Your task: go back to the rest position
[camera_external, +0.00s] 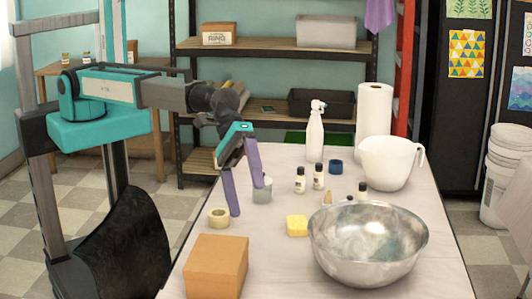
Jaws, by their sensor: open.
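My gripper (250,200) has two purple fingers that are spread apart and point down over the left side of the table (270,279). Nothing shows between the fingers. A grey cup (262,192) stands right behind the right fingertip and is partly hidden by it; I cannot tell whether they touch. A roll of tape (218,217) lies just left of the left fingertip. My arm reaches in from the left, bent down at the wrist.
A cardboard box (216,266), yellow block (297,226) and large metal bowl (368,244) stand in front. Small bottles (300,180), a white spray bottle (315,138), a white pitcher (388,163) and a paper towel roll (374,110) stand behind. Shelves (270,47) rise beyond the table.

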